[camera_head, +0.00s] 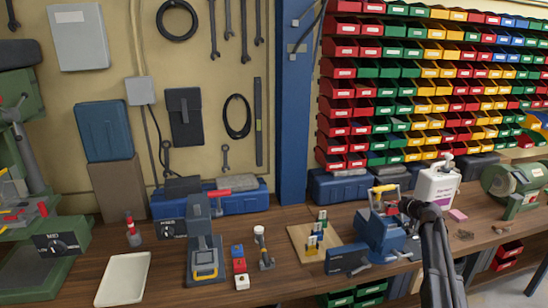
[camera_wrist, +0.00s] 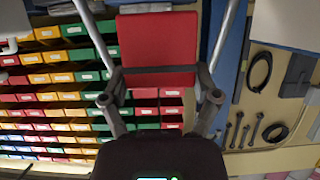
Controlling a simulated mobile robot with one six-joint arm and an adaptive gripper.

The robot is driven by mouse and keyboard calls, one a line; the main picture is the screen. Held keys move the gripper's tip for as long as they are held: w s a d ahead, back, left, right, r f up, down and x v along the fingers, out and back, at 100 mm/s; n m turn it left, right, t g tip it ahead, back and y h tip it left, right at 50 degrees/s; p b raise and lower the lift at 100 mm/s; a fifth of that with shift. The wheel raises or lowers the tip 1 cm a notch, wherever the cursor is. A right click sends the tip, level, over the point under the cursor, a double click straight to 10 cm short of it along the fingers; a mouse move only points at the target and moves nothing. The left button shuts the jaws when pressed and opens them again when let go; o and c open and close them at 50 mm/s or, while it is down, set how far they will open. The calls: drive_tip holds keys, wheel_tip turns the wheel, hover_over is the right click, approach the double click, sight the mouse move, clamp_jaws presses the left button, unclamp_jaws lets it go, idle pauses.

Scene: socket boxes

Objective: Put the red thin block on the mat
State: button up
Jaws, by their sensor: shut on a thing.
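The red thin block (camera_wrist: 158,50) is upright in the wrist view, with its flat face towards the camera. My gripper (camera_wrist: 160,86) is shut on its lower part, one finger at each side edge. In the head view my gripper (camera_head: 407,207) is above the bench at the right, near the blue vise; the block is hard to make out there. A flat pale rounded piece (camera_head: 124,279) lies bare at the bench's left front; it may be the mat, but I cannot tell whether it is a mat or a tray.
The blue vise (camera_head: 380,233) and a white bottle (camera_head: 436,184) stand close to my gripper. A tan board (camera_head: 300,238) with upright pieces lies left of the vise. A grey-blue press (camera_head: 203,245) and small stacked blocks (camera_head: 239,266) stand farther left. Coloured bins fill the back right wall.

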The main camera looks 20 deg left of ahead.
sight(395, 202)
wheel_tip(395, 202, up, 10)
drive_tip(key=p, duration=1)
drive_tip(key=shift+r, duration=0.15)
drive_tip(key=shift+s, duration=0.1)
